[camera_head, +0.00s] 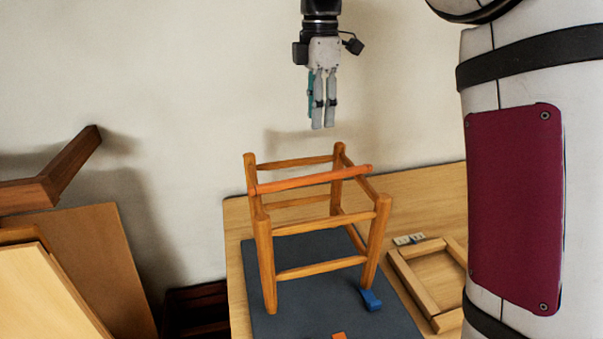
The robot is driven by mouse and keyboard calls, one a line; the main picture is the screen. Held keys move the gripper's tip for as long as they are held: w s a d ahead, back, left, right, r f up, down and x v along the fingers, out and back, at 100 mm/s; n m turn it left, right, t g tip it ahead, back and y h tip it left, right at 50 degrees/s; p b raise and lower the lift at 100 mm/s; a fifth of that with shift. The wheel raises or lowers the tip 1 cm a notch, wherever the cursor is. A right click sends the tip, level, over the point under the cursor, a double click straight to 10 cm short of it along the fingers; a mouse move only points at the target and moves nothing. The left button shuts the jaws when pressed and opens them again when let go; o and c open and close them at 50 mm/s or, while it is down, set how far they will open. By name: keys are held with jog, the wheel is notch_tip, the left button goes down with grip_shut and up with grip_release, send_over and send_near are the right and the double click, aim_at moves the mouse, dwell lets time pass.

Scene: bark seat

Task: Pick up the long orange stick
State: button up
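The long orange stick (312,180) lies across the top of a wooden stool frame (320,269), over its left and right sides and tilted slightly up to the right. My gripper (323,127) hangs above the frame, pointing down, apart from the stick. Its two fingers look close together with nothing seen between them. From this angle I cannot tell whether they are open or shut.
The frame stands on a dark mat (300,325) on a wooden table (238,290). A blue block (371,300) and a small orange piece (339,336) lie on the mat. Wooden furniture (110,265) stands left.

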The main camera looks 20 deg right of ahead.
jog(key=f, duration=0.1)
jog(key=p, duration=0.2)
send_over(314, 176)
jog(key=f, duration=0.7)
jog(key=shift+w+d+f, duration=0.2)
jog(key=shift+w+f, duration=0.1)
jog(key=f, duration=0.1)
jog(key=f+p, duration=0.1)
jog(key=f, duration=0.2)
jog(key=shift+s+a+f+p, duration=0.15)
jog(key=shift+s+f+p, duration=0.15)
jog(key=shift+f+p, duration=0.05)
jog(key=shift+w+f, duration=0.1)
jog(key=shift+f, duration=0.25)
grip_shut()
